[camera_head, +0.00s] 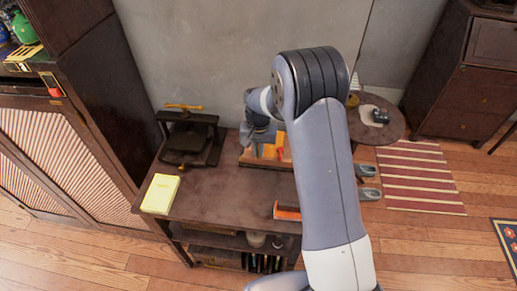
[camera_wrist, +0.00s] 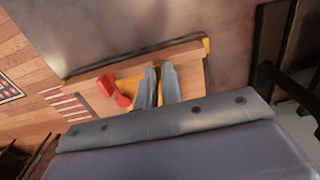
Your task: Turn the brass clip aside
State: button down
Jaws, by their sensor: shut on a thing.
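My gripper (camera_head: 259,138) is over the wooden board (camera_head: 248,160) at the back of the dark table. In the wrist view its two grey fingers (camera_wrist: 160,72) point down onto the board (camera_wrist: 98,105). A narrow yellow piece, which looks like the brass clip (camera_wrist: 160,92), shows between the fingers, and they are shut on it. The fingers hide most of the clip, so I cannot tell which way it is turned. In the head view my arm and gripper cover part of the board.
A red piece (camera_wrist: 114,90) lies on the board beside the fingers. A dark press (camera_head: 188,140) and a yellow book (camera_head: 160,194) are on the table's left. An orange-edged object (camera_head: 286,211) is near the front. The table's middle (camera_head: 225,195) is clear.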

jog(key=shift+n, duration=0.3)
jog(key=n+b, duration=0.1)
jog(key=n, duration=0.2)
jog(key=shift+b, duration=0.3)
jog(key=n+b, duration=0.1)
jog(key=n, duration=0.4)
jog(key=n+b, duration=0.1)
jog(key=n, duration=0.8)
jog(key=shift+n, duration=0.3)
jog(key=c, duration=1.6)
grip_release()
jog(key=shift+o, duration=0.2)
